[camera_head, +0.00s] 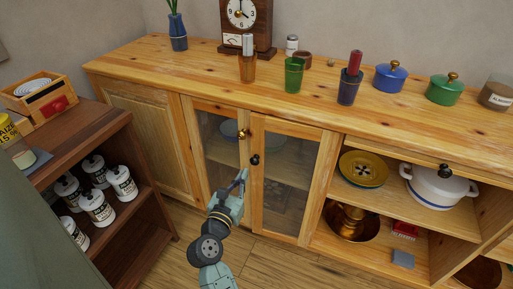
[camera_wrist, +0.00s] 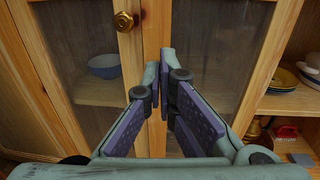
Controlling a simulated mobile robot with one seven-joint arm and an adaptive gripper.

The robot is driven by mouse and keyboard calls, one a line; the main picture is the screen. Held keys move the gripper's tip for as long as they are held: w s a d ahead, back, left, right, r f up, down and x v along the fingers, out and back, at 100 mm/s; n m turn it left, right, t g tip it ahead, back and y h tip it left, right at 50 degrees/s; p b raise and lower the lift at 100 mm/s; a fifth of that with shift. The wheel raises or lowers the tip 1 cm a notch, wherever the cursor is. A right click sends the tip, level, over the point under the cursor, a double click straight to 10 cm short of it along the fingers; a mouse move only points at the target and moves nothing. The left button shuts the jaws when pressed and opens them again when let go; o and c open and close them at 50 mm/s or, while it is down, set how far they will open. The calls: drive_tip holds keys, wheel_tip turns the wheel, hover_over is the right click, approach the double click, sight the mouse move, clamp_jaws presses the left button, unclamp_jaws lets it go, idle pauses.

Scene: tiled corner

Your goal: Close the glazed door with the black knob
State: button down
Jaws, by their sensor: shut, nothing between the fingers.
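The glazed door with the black knob (camera_head: 290,131) is the right one of a pair in the wooden cabinet. It stands flush or nearly flush with its neighbour; I cannot tell whether a small gap is left. Its black knob (camera_head: 254,159) is near its left edge; I cannot make it out in the wrist view. The left glazed door (camera_head: 200,150) has a brass knob (camera_head: 242,134), which also shows in the wrist view (camera_wrist: 123,21). My gripper (camera_head: 243,173) is shut and empty, just below the black knob, in front of the meeting door edges. Its fingertips (camera_wrist: 159,68) show in the wrist view; contact is unclear.
A blue bowl (camera_wrist: 104,66) stands behind the left glass. Open shelves to the right hold a yellow plate (camera_head: 363,168) and a white pot (camera_head: 437,188). A brown shelf unit (camera_head: 150,190) with several jars stands at the left. Cups and a clock (camera_head: 241,14) stand on the cabinet top.

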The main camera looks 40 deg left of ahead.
sight(259, 143)
drive_tip(key=p+x, duration=0.2)
drive_tip(key=x, duration=1)
drive_tip(key=shift+w+a, duration=0.15)
drive_tip(key=shift+w, duration=0.2)
drive_tip(key=shift+w+a+f, duration=0.15)
drive_tip(key=shift+w+a, duration=0.05)
drive_tip(key=shift+w, duration=0.2)
drive_tip(key=shift+w+a+m+h+b, duration=0.3)
drive_tip(key=shift+w+m+h+b, duration=0.2)
drive_tip(key=shift+w+h+b, duration=0.3)
drive_tip(key=shift+w, duration=0.1)
drive_tip(key=shift+r, duration=0.3)
